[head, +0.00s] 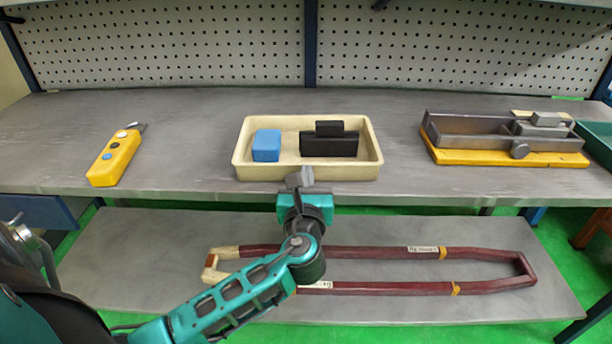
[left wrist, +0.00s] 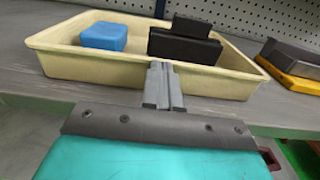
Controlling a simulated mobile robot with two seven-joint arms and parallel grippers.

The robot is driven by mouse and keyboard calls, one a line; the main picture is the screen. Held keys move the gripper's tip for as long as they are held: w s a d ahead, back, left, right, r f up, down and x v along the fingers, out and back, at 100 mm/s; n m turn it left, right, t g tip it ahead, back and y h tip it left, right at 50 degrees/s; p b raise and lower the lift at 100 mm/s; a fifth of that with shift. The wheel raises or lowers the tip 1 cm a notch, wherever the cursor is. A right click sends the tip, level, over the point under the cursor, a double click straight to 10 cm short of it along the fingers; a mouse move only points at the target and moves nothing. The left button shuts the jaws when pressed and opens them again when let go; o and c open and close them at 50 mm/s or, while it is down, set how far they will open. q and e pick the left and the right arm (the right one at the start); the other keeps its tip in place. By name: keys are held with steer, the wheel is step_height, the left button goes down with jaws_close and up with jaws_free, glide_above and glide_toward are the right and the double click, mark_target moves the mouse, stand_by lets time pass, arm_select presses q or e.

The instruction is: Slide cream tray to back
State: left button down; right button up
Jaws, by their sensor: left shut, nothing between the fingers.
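The cream tray (head: 374,150) sits on the grey workbench near its front edge, in the middle of the head view. It holds a blue block (head: 266,146) on the left and black blocks (head: 328,143) to the right of it. My left gripper (head: 299,178) is shut and empty, at the tray's front wall. In the left wrist view, its fingers (left wrist: 163,84) point at the front wall of the tray (left wrist: 85,67), overlapping it; I cannot tell whether they touch. My right gripper is not in view.
A yellow control pendant (head: 115,158) lies at the left of the bench. A grey vise on a yellow base (head: 478,157) is at the right. The bench (head: 200,112) behind the tray is clear up to the pegboard (head: 160,45).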

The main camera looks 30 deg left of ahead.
arm_select(q)
steer(key=p+x, duration=0.1)
steer(key=x, duration=0.2)
steer(key=shift+w+r, duration=0.1)
steer(key=shift+w, duration=0.05)
steer(key=shift+w+a, duration=0.15)
steer(key=shift+a, duration=0.05)
